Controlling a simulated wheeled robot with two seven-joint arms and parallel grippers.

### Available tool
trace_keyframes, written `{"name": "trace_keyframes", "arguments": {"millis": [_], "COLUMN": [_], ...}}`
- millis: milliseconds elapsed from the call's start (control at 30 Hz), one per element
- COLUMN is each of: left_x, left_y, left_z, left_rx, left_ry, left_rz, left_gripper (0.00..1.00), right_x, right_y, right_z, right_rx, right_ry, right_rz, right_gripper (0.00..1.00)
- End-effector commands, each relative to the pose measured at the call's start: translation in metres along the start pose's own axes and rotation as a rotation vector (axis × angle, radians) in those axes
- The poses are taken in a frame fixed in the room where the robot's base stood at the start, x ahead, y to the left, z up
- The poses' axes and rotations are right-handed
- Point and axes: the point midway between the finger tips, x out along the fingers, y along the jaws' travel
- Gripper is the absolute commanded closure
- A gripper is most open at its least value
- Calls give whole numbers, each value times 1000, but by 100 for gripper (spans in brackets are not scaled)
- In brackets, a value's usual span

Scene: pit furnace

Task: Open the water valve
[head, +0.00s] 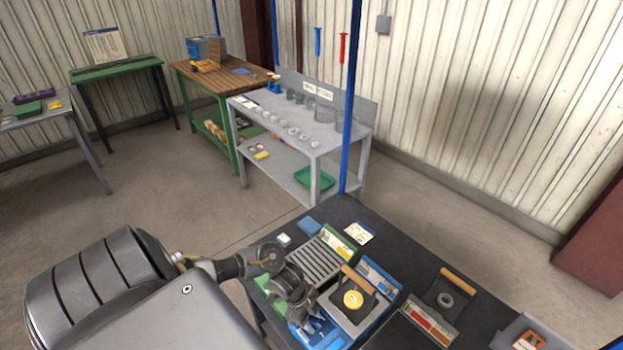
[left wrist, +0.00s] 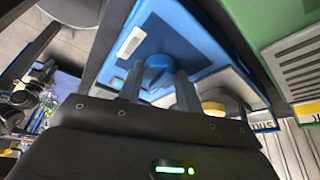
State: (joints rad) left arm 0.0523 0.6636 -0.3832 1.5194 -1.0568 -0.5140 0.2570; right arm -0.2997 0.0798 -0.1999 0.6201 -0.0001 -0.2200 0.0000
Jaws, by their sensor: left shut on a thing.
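The water valve looks like a round blue knob (left wrist: 158,66) on a blue panel (left wrist: 190,32) in the left wrist view. My left gripper (left wrist: 160,80) has one finger on each side of the knob and is shut on it. In the head view my left gripper (head: 306,308) is low over the near left part of the dark bench (head: 420,255) and hides the knob. A part of the blue panel shows beside it (head: 326,333). My right gripper is not in view.
A plate with a yellow round knob (head: 353,299) sits just right of my left gripper. A grey slatted grille on a green unit (head: 318,260) is behind it. A blue post (head: 350,110) rises at the bench's back. Another plate (head: 447,300) stands farther right.

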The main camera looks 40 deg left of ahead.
Motion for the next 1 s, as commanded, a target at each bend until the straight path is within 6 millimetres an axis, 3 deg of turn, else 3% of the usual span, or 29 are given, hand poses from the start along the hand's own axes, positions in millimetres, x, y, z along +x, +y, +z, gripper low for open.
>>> {"name": "trace_keyframes", "arguments": {"millis": [400, 967, 1000], "left_x": [0, 0, 0], "left_y": [-3, -2, -2], "left_z": [0, -1, -1], "left_rx": [169, 195, 195], "left_ry": [0, 1, 1], "left_rz": [67, 80, 80], "left_gripper": [88, 88, 61], "right_x": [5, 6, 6], "right_y": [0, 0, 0], "right_z": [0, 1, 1], "right_rx": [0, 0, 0], "right_ry": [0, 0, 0], "right_rz": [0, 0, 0], "right_gripper": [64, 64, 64]}}
